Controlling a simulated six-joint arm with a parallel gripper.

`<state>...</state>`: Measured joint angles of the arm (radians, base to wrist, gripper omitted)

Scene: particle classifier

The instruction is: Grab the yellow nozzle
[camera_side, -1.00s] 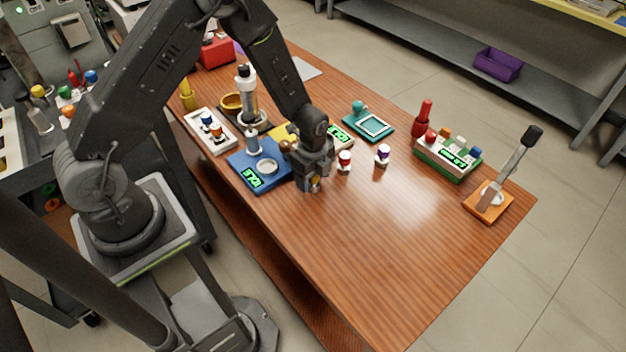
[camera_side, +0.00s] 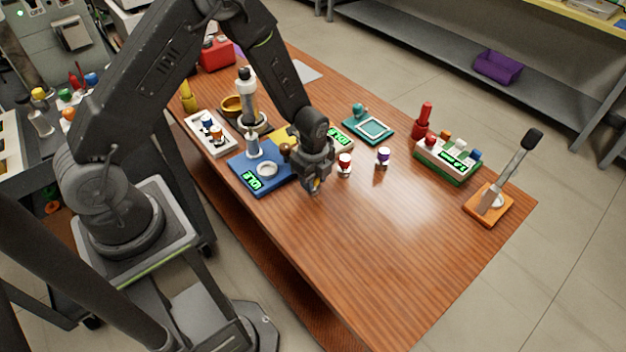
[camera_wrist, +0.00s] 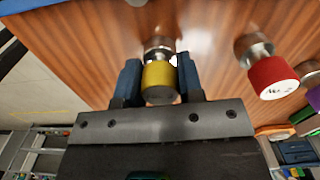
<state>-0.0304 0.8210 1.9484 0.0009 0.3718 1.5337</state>
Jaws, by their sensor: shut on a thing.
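The yellow nozzle (camera_wrist: 159,82) shows in the wrist view between the two blue-padded fingers of my gripper (camera_wrist: 158,80). The fingers are shut on its sides. It has a yellow band and a metal part beyond it. In the side view my gripper (camera_side: 315,190) is low over the wooden table, and only a small yellow bit of the nozzle shows between the fingers. I cannot tell whether the nozzle touches the table.
A red-capped nozzle (camera_side: 345,164) and a purple-capped one (camera_side: 383,158) stand close by on the right. A blue device with a green display (camera_side: 262,178) is at the left. Farther right are a green-based rack (camera_side: 447,168) and an orange-based lever (camera_side: 487,205). The table's front (camera_side: 390,270) is clear.

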